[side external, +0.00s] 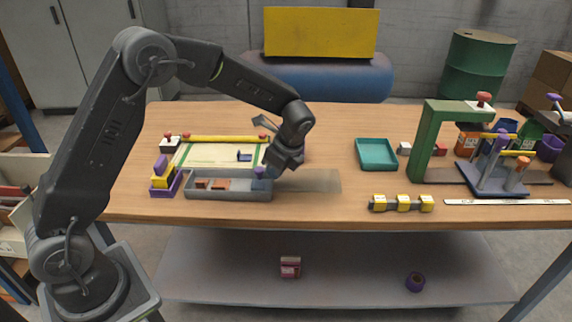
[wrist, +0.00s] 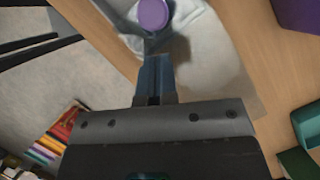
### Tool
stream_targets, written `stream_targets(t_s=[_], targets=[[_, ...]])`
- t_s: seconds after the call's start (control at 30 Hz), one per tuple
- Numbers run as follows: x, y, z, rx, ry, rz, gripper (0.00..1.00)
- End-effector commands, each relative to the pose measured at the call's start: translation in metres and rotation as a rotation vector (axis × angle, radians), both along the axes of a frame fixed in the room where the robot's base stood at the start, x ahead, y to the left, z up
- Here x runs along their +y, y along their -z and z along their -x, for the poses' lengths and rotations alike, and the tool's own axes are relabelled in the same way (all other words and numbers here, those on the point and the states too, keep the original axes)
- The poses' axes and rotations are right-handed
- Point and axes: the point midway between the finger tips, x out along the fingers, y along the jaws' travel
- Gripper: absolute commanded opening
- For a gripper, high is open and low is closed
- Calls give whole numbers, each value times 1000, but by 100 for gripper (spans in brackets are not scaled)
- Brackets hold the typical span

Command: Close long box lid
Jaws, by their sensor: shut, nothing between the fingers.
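The long grey box (side external: 228,194) lies near the table's front edge, its left part open with brown blocks (side external: 220,184) inside. A flat translucent lid (side external: 315,181) extends out past the box's right end; how far it covers the box is hard to tell. A purple knob (side external: 260,172) sits at the box's right end. In the wrist view the knob (wrist: 153,13) stands over the pale lid (wrist: 215,65), just beyond my fingertips. My gripper (side external: 272,170) is shut and empty, close to the knob on its right; contact cannot be told.
A yellow and purple block stack (side external: 163,178) stands just left of the box. Behind is a pale board (side external: 215,155) with a yellow bar (side external: 225,139). Right of the lid are yellow cubes (side external: 403,203) and a teal tray (side external: 376,153). Bare tabletop lies between.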

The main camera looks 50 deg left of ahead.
Motion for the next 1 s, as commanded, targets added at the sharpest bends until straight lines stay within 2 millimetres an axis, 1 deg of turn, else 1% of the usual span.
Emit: stream_targets(t_s=[0.03, 0.1, 0.2, 0.67, 0.77, 0.87, 1.0], targets=[[6, 1, 2, 1, -2, 0, 0], [12, 0, 4, 2, -1, 0, 0], [16, 0, 5, 2, 1, -1, 0], [20, 0, 8, 2, 0, 0, 0], [27, 0, 15, 2, -1, 0, 0], [40, 0, 28, 2, -4, 0, 0], [65, 0, 53, 2, -5, 0, 0]])
